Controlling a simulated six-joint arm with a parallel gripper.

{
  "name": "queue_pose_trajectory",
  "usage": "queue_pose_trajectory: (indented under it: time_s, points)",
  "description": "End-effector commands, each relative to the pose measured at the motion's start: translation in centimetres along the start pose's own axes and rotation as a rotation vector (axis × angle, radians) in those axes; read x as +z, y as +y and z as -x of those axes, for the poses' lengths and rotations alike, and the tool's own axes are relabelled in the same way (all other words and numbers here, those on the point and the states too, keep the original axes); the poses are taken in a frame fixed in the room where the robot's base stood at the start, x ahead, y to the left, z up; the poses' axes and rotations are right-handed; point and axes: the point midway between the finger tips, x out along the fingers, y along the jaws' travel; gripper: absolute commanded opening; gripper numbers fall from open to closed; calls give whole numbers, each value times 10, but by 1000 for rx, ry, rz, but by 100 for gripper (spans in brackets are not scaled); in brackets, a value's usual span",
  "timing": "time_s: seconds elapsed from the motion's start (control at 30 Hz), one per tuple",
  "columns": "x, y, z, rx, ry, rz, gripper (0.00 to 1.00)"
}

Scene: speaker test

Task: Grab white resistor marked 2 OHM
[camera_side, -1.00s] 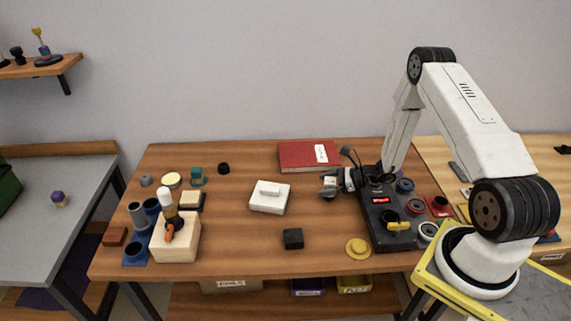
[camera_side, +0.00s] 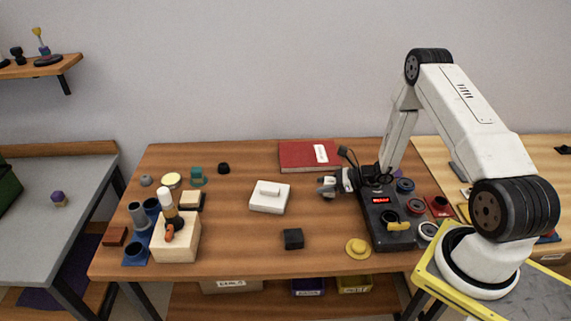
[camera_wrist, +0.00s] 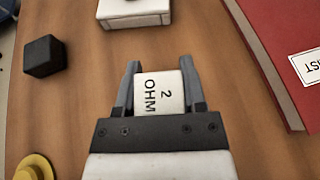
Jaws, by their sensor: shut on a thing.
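The white resistor (camera_wrist: 160,93) is a small white block with "2 OHM" in black letters, seen in the wrist view. My gripper (camera_wrist: 161,78) is shut on it, one grey finger on each side. In the side view my gripper (camera_side: 324,187) points left, beside the black tester box with a red display (camera_side: 381,200). The block is small there and partly hidden by the fingers. I cannot tell in these views how far it is above the table, if at all.
A white box with a raised top (camera_side: 269,198) lies left of my gripper. A black cube (camera_side: 293,239) and a yellow knobbed disc (camera_side: 357,247) stand nearer the front. A red book (camera_side: 309,155) lies behind. The wooden table (camera_side: 225,240) is clear between these.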

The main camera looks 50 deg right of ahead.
Motion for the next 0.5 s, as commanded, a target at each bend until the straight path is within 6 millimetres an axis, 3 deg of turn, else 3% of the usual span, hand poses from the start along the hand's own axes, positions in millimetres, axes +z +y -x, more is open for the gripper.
queue_pose_trajectory:
  time_s: [0.5]
  points:
    - [10,0,4,0,-1,1,0]
